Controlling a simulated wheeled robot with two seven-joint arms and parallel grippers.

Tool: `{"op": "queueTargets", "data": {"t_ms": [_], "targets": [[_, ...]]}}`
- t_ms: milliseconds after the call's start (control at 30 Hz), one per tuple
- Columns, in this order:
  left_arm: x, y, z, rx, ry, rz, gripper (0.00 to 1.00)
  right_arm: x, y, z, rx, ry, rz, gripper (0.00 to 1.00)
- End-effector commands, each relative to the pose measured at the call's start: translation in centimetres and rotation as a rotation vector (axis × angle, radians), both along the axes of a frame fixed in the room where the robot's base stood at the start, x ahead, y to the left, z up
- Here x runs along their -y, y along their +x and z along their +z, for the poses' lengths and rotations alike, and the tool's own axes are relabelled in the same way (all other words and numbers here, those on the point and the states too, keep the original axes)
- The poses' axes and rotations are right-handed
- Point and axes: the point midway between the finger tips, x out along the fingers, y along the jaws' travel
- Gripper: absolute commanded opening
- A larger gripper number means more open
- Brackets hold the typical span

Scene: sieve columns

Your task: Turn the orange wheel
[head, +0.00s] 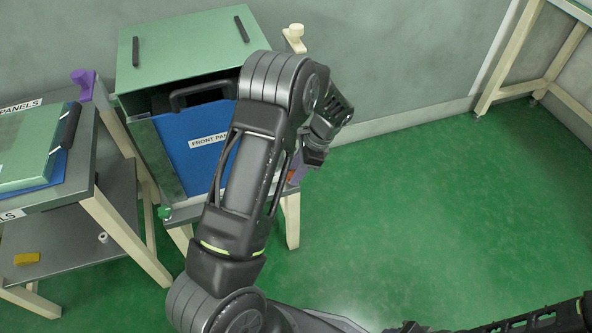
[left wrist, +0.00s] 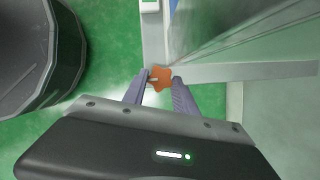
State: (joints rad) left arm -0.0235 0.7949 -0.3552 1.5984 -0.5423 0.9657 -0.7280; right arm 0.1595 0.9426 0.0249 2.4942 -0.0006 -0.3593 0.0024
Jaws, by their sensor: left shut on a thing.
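The orange wheel (left wrist: 162,77) sits at the edge of the stand, between the two fingers of my left gripper (left wrist: 161,84) in the left wrist view. The gripper is shut on it. In the head view my left gripper (head: 306,165) reaches to the right side of the cabinet stand, and only a bit of the orange wheel (head: 291,175) shows behind it. My right gripper is not clearly in view; part of my other arm shows at the lower right.
A cabinet with a green top (head: 185,50) and a blue front panel (head: 180,145) stands on the stand. A side table with panels (head: 70,205) is at the left. A yellow block (head: 27,259) lies on its lower shelf. Green floor at the right is clear.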

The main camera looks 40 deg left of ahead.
Motion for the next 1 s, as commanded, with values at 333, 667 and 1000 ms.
{"op": "queueTargets", "data": {"t_ms": [333,667,1000], "targets": [[0.0,0.0,0.0,0.001,0.001,0.0,0.0,0.0,0.0,0.0,0.0,0.0,0.0,0.36],[0.0,0.0,0.1,0.0,0.0,-0.04,0.0,-0.1,-0.1,0.4,-0.001,0.001,0.002,0.36],[0.2,-0.2,0.3,0.0,0.0,-0.227,0.0,-0.2,-0.2,1.7,-0.004,0.004,0.006,0.36]]}}
